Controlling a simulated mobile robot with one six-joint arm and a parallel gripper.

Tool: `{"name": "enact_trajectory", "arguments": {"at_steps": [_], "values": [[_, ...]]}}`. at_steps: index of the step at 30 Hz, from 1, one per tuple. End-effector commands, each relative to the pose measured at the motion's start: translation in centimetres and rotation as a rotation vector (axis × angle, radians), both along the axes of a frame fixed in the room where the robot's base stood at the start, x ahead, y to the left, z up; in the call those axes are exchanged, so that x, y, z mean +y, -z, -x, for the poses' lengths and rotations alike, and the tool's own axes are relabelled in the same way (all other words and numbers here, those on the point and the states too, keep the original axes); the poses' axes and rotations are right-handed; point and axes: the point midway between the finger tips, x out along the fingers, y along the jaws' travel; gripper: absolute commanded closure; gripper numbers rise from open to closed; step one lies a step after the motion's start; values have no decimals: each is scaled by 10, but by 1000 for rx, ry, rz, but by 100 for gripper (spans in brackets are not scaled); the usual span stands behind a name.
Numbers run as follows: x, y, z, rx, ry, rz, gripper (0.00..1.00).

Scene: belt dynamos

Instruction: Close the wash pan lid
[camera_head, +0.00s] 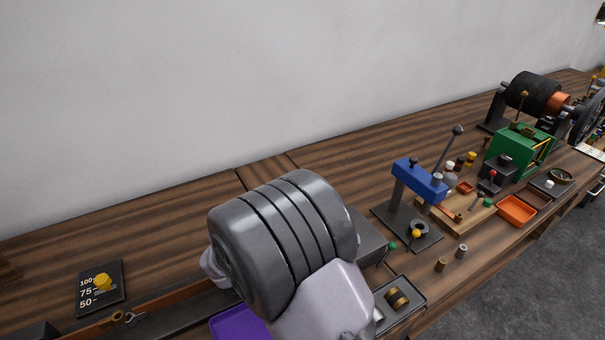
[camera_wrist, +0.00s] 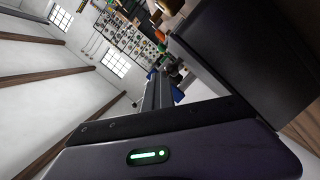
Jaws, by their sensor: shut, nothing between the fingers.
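A shallow grey metal pan (camera_head: 418,291) sits at the front edge of the bench in the head view, with a brass-and-dark ring in it. A grey plate or box face (camera_head: 370,238) stands just behind it, partly covered by my arm. A green-topped knob (camera_head: 391,246) is at its right. I cannot tell surely which part is the wash pan lid. In the wrist view, my gripper (camera_wrist: 158,88) has its dark fingers together and empty. A large dark flat surface (camera_wrist: 250,60) is close beside the fingers at the right; I cannot tell whether they touch. In the head view my arm hides the gripper.
A blue-topped press (camera_head: 420,180) with a raised lever stands right of the pan. An orange tray (camera_head: 516,210) and a green machine (camera_head: 518,150) are farther right. The bench's back is clear.

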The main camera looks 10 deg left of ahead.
Motion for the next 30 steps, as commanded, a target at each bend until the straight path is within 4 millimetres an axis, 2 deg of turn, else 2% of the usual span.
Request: {"name": "enact_trajectory", "arguments": {"at_steps": [13,16,19,20,24,30], "values": [[-1,1,2,5,6,1,100],[-2,-15,0,4,7,1,100],[-5,-47,-4,2,7,1,100],[-2,-53,-4,1,6,0,100],[36,-57,23,1,1,1,100],[67,-64,46,1,4,0,100]]}}
